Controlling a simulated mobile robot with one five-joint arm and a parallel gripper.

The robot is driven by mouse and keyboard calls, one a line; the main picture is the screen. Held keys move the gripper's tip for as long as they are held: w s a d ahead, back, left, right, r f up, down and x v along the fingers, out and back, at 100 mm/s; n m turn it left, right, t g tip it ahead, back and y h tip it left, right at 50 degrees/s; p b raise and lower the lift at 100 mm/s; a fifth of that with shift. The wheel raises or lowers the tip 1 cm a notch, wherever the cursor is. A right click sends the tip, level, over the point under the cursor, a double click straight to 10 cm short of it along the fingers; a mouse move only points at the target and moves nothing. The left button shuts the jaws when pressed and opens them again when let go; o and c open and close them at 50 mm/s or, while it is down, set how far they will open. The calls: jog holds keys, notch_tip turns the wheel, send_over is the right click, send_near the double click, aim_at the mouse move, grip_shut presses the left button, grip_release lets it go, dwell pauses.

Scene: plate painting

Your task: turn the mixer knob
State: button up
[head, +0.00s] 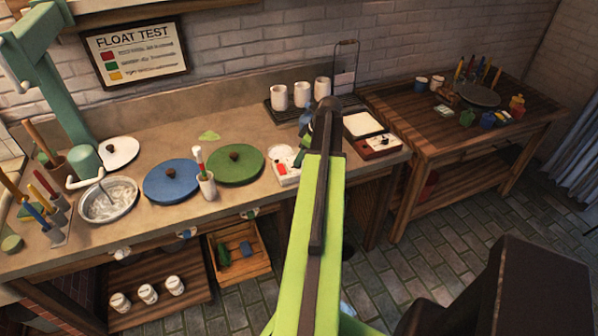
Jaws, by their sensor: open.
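A teal mixer-like stand (50,85) rises at the far left of the counter, beside a metal bowl (128,208) of pale slurry. I cannot make out a knob on it. A small white control box (285,177) with red and green parts sits at the counter's middle, left of my arm; my arm partly hides it. A white-topped box with a reddish-brown front (382,144) and small dials stands right of my arm. My gripper (322,110) is open at the far end of my green arm, above the back of the counter, apart from the bowl. Its fingertips are hard to see.
White cups (301,94) stand on a rack behind my gripper. A wooden side table (430,125) with paints stands right; tiled floor is open before it.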

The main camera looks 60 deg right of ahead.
jog(key=b+x, duration=0.1)
jog(key=x, duration=0.2)
jog(key=shift+f, duration=0.1)
grip_shut()
